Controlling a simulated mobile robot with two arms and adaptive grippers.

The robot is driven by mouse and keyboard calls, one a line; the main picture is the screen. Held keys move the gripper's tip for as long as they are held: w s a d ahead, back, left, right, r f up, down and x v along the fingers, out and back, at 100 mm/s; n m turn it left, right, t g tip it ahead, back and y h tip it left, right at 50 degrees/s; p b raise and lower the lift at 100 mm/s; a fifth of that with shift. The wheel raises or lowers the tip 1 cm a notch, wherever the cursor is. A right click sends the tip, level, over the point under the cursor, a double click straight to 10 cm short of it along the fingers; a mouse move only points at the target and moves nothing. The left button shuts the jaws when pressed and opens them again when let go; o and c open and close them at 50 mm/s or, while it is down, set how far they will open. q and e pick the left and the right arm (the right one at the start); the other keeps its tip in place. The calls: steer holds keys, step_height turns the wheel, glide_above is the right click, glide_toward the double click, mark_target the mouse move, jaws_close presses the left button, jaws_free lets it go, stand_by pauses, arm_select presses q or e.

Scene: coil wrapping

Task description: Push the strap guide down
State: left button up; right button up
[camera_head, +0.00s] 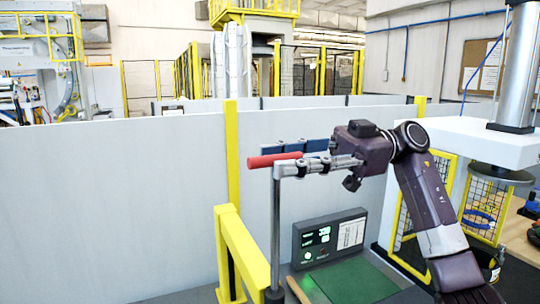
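The strap guide appears to be the upright metal rod (276,228) with a red handle (274,159) at its top, in the middle of the head view. The handle sits crosswise and points left. My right gripper (308,167) reaches in from the right, level with the handle. Its grey fingers are at or against the right side of the rod's top. They are small and overlap the metal there, so I cannot tell whether they grip it. My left gripper is not in view.
A yellow rail (240,250) stands just left of the rod's foot. A control box (330,238) with lit buttons and a green surface (353,282) lie to the right. A pale partition wall (110,200) runs behind. A press column (515,70) stands far right.

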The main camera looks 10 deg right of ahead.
steer(key=shift+s+a, duration=0.1)
steer(key=shift+a, duration=0.9)
steer(key=shift+s+a, duration=0.1)
steer(key=shift+s, duration=0.05)
jaws_close()
